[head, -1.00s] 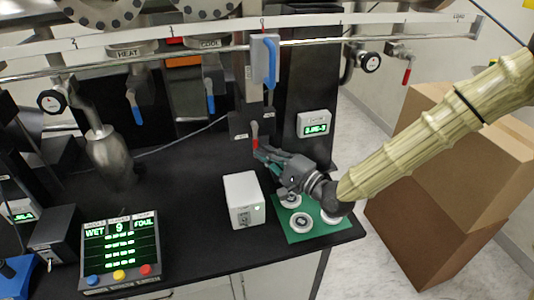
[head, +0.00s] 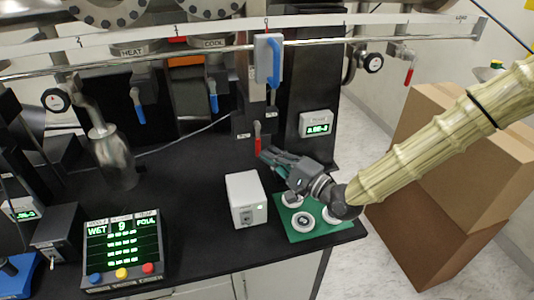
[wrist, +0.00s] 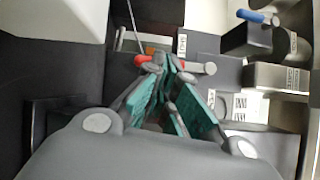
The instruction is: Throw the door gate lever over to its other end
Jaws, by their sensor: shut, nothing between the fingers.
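The small red lever (head: 257,138) hangs on the front of the dark column, between two small label plates, and points down. I take it for the door gate lever, but the labels are too small to read. My gripper (head: 265,153) is just below and to the right of its lower end, with its fingers shut and empty. In the wrist view, red parts (wrist: 143,59) show behind and on both sides of the fingertips (wrist: 168,62), which hide the middle. I cannot tell whether the fingers touch the lever.
A white box (head: 246,200) and a green mat (head: 290,232) with round metal parts lie under my gripper. A small green-digit display (head: 316,123) is to the right. A blue-handled block (head: 268,60) sits on the rail above. Cardboard boxes (head: 450,170) stand on the right.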

